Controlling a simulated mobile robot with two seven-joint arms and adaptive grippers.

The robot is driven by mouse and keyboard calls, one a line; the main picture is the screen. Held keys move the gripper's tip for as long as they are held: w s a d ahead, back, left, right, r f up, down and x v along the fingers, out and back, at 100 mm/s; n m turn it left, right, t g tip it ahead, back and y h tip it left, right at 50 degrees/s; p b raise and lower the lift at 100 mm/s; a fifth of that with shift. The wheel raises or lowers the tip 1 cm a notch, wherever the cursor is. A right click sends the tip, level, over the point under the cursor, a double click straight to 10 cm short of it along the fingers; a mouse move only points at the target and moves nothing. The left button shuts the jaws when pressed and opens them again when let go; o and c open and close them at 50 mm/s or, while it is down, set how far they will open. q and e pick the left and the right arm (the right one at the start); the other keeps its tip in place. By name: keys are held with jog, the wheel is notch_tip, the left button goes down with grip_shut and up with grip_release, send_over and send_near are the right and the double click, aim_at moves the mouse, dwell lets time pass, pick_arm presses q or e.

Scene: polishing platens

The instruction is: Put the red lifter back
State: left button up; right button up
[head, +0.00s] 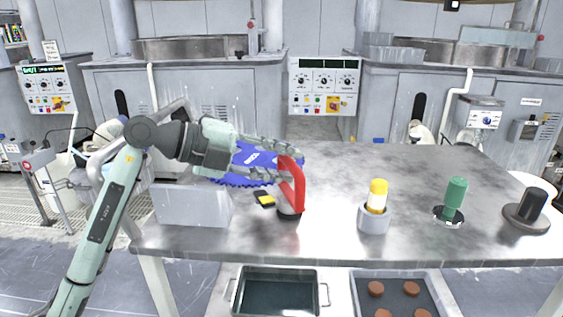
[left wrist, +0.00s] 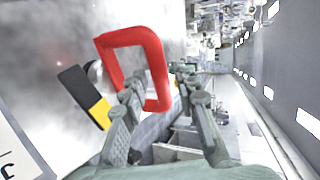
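The red lifter (head: 298,186) is a red loop handle on a dark round base, standing upright near the front left of the grey table (head: 345,170). My left gripper (head: 284,161) reaches in from the left at the handle's height, its fingers spread apart. In the left wrist view the red lifter (left wrist: 158,65) fills the upper middle. Part of its loop shows between the fingers of my left gripper (left wrist: 160,98), and the left finger overlaps its lower edge. I cannot tell whether the fingers touch it. My right gripper is not in view.
A blue toothed disc (head: 240,176) lies behind the gripper. A black and yellow block (head: 264,199) and a pale box (head: 190,205) are nearby. A yellow-topped bottle (head: 377,196), green handle (head: 455,192) and black knob (head: 534,203) stand rightward. Trays (head: 233,292) sit below the front edge.

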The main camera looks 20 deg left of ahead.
pick_arm(q)
jog(key=shift+r, duration=0.1)
jog(key=shift+s+a, duration=0.1)
jog(key=shift+a, duration=0.1)
jog(key=b+v, duration=0.1)
jog(key=v, duration=1)
jog(key=shift+s+a+r, duration=0.15)
jog(key=shift+s+a, duration=0.05)
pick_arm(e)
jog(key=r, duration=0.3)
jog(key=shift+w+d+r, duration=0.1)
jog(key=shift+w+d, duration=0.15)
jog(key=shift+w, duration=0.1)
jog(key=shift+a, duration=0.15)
